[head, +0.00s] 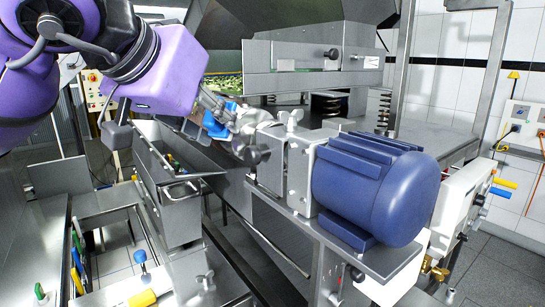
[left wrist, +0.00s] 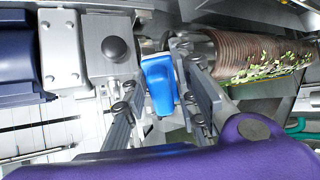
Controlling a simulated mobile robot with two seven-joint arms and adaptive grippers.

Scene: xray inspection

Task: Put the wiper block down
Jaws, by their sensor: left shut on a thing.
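The wiper block (left wrist: 159,84) is a bright blue piece with a pale edge, held between the two grey fingers of my left gripper (left wrist: 162,68) in the left wrist view. In the head view the blue block (head: 214,123) shows beside the metal fingers of my left gripper (head: 228,112), left of the motor's gearbox. The fingers hide part of the block. I cannot tell whether it touches a surface below. My right gripper is not in view.
A blue motor (head: 375,190) with a metal gearbox stands close to my left gripper. A brown ribbed roller (left wrist: 258,55) with green bits on it lies right of the block. A steel bin (head: 172,195) stands at the lower left, with several coloured-handled tools around it.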

